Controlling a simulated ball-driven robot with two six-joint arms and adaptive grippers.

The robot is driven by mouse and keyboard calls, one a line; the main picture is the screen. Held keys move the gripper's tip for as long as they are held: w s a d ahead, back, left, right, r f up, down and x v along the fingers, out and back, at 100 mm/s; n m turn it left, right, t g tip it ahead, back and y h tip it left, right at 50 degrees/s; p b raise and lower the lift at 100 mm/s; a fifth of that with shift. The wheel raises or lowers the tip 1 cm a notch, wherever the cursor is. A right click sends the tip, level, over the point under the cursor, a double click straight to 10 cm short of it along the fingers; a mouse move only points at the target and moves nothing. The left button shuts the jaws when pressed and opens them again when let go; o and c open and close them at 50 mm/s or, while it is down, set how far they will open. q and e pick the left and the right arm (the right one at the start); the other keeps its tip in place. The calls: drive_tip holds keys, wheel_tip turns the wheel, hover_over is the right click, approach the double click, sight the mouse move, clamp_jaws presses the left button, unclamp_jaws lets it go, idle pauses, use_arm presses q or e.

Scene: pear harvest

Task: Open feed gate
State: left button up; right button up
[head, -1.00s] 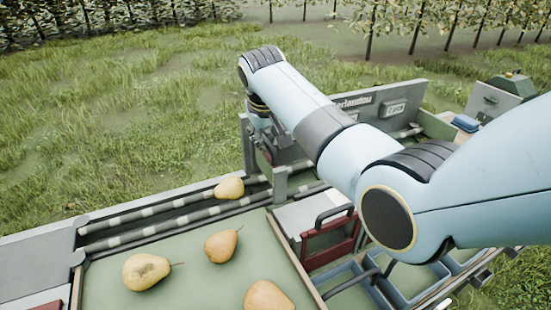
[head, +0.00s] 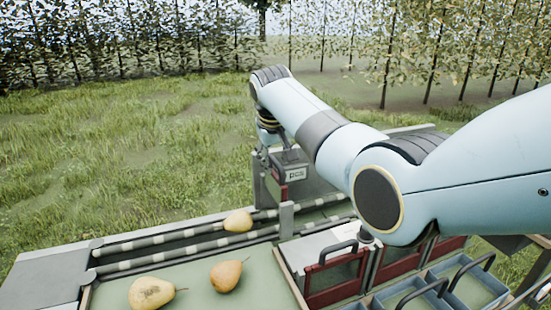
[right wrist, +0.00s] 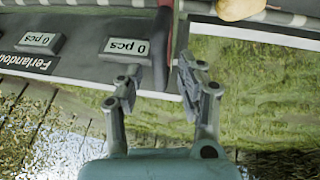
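The feed gate, an upright grey plate with a red edge (right wrist: 178,30), stands across the roller lane and shows in the right wrist view. My right gripper (right wrist: 160,76) is open, with one finger on either side of the plate's upper end and visible gaps. In the head view the right gripper (head: 268,152) hangs down beside the gate, its fingers mostly hidden. A pear (head: 238,221) lies on the rollers to the left of the gate, and its edge shows in the right wrist view (right wrist: 240,8). My left gripper is out of view.
Two pears (head: 226,275) (head: 151,292) lie on the green tray in front of the rollers. A grey board with "0 pcs" displays (right wrist: 127,48) stands beside the gate. Red-fronted bays (head: 337,278) and blue crates (head: 470,290) are at right.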

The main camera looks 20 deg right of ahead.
drive_tip(key=shift+s+a+r, duration=0.1)
drive_tip(key=shift+r, duration=0.1)
drive_tip(key=v, duration=1.1)
drive_tip(key=shift+r, duration=0.25)
drive_tip(key=shift+s, duration=0.1)
